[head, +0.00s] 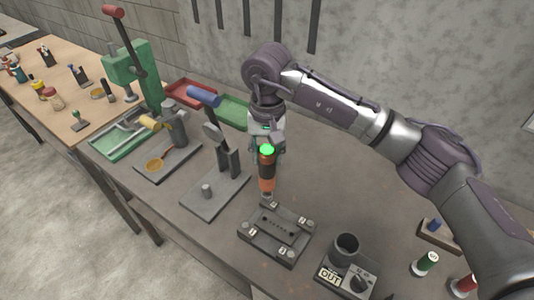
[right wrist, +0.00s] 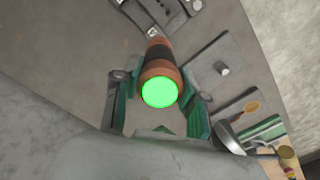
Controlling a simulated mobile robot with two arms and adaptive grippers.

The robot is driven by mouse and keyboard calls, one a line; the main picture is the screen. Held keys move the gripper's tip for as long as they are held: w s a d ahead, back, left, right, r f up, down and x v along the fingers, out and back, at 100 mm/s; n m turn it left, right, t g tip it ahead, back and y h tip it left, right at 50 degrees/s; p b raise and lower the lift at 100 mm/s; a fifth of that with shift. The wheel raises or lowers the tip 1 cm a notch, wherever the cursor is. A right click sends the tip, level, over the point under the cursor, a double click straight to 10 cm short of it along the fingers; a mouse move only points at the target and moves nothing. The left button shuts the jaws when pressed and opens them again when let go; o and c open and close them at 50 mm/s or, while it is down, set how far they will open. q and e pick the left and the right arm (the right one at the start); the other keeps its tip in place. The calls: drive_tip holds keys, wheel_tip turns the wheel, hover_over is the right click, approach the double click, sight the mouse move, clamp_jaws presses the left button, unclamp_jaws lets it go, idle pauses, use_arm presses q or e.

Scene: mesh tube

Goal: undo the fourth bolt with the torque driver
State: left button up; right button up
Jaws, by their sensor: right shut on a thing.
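The torque driver (head: 267,172) is orange and black with a glowing green top, and stands about upright. My right gripper (head: 267,146) is shut on its upper part from above. The driver's tip is at the far left corner of the dark bolted plate (head: 262,247); I cannot tell whether it touches the bolt there, which is hidden. Number tags 1, 2 and 3 show at the other corners. In the right wrist view the driver (right wrist: 158,66) sits between my fingers, its green end toward the camera. My left gripper is not in view.
A dark cup (head: 345,245) and a block marked OUT (head: 331,279) stand right of the plate. A tool stand (head: 214,198) is left of it. A green press (head: 134,68) and trays are farther left. Spools (head: 427,262) lie near the right edge. The bench behind the plate is clear.

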drive_tip(key=shift+f+b, duration=0.45)
drive_tip(key=shift+b, duration=0.15)
idle(0.9)
drive_tip(key=shift+s+f, duration=0.1)
drive_tip(key=shift+f, duration=0.05)
idle(0.3)
drive_tip(key=shift+s+f+b, duration=0.1)
drive_tip(key=shift+s+b, duration=0.05)
drive_tip(key=shift+b, duration=0.4)
clamp_jaws()
drive_tip(key=shift+b, duration=0.35)
drive_tip(key=shift+w+r+p, duration=0.2)
drive_tip(key=shift+r+p, duration=0.05)
drive_tip(key=shift+r, duration=0.25)
drive_tip(key=shift+w+r+p, duration=0.15)
drive_tip(key=shift+r+p, duration=0.05)
drive_tip(key=shift+r, duration=0.3)
drive_tip(key=shift+s+r+p, duration=0.1)
drive_tip(key=shift+r+p, duration=0.25)
drive_tip(key=shift+r, duration=0.55)
drive_tip(key=shift+r+p, duration=0.55)
drive_tip(key=shift+r, duration=0.85)
